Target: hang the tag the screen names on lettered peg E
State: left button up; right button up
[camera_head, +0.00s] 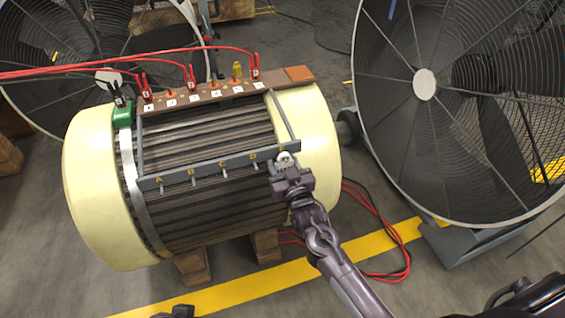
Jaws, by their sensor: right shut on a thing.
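A grey bar (208,171) runs across the front of a cream motor and carries short pegs under yellow letters. Peg A (161,188), peg B (194,181), peg C (225,173) and peg D (255,166) show bare. The bar's right end, past D, is covered by my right gripper (287,172), so peg E is hidden. That gripper is shut on a small whitish tag (284,157), which shows just above the jaws at the bar's end. I cannot tell whether the tag is around a peg. A dark part at the bottom edge may be my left gripper (178,312). No screen is in view.
The cream motor (90,190) stands on wooden blocks. A large fan (424,85) stands close on the right, another at back left. Red cable lies on the floor by a yellow line.

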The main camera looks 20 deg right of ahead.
jog(key=shift+f, duration=0.1)
jog(key=shift+f, duration=0.1)
dwell(0.6)
jog(key=o, duration=0.8)
jog(key=shift+o, duration=0.2)
